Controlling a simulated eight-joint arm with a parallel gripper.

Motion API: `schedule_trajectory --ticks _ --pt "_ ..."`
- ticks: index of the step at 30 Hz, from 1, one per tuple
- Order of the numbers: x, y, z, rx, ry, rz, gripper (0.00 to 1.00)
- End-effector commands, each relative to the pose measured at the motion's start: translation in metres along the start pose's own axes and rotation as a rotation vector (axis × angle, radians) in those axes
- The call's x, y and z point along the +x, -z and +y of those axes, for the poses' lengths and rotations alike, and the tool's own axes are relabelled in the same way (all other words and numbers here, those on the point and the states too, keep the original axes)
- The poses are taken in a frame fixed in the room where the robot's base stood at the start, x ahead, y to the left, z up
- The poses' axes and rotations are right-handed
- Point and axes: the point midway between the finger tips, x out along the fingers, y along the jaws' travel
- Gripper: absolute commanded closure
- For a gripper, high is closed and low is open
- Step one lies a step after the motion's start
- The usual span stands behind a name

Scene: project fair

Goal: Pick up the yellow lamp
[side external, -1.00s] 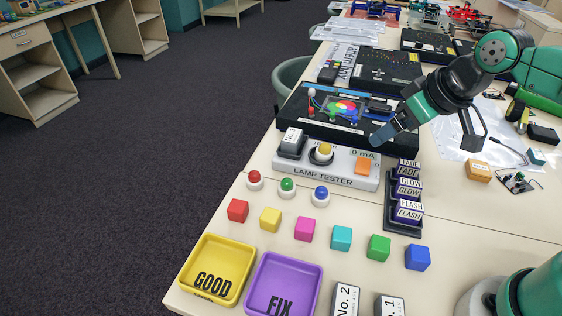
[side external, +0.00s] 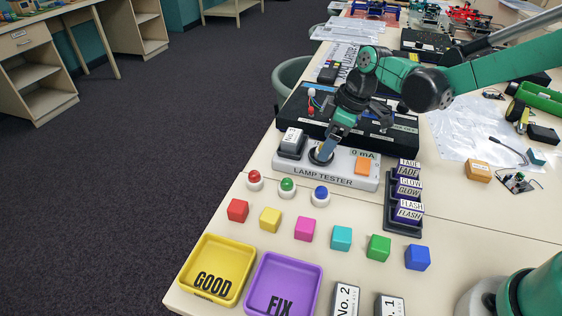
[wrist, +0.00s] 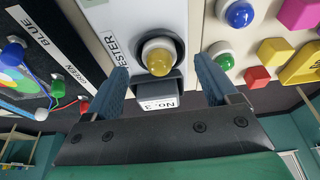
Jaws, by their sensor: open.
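The yellow lamp (wrist: 158,60) sits in a round socket on the lamp tester (side external: 348,178), a light grey box. In the wrist view the lamp lies between and a little beyond the fingertips of my gripper (wrist: 160,80), which is open. Clear gaps show on both sides of the lamp there. In the side external view my gripper (side external: 327,148) is right over the socket and hides nearly all of the lamp. I cannot tell its exact height above the lamp.
Red, green and blue (side external: 320,194) lamps stand in front. A black board (side external: 400,140) lies behind. Yellow (side external: 182,283) and purple (side external: 257,262) trays are nearer.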

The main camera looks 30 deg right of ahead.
Motion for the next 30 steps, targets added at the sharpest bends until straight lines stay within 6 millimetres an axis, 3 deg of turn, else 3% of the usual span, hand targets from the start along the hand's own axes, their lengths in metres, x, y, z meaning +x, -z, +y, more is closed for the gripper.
schedule_trajectory --ticks 4,12,14,21,30 --pt "0.0114 -0.0001 0.0 0.001 -0.001 0.0 0.2" --pt "0.0135 -0.0003 -0.0001 0.002 -0.001 0.0 0.2" --pt "0.0134 -0.0003 -0.0001 0.002 -0.001 0.0 0.31" --pt "0.0133 -0.0003 -0.0001 0.002 -0.001 0.0 1.0" --pt "0.012 0.0001 -0.0001 0.002 -0.001 0.0 1.0"
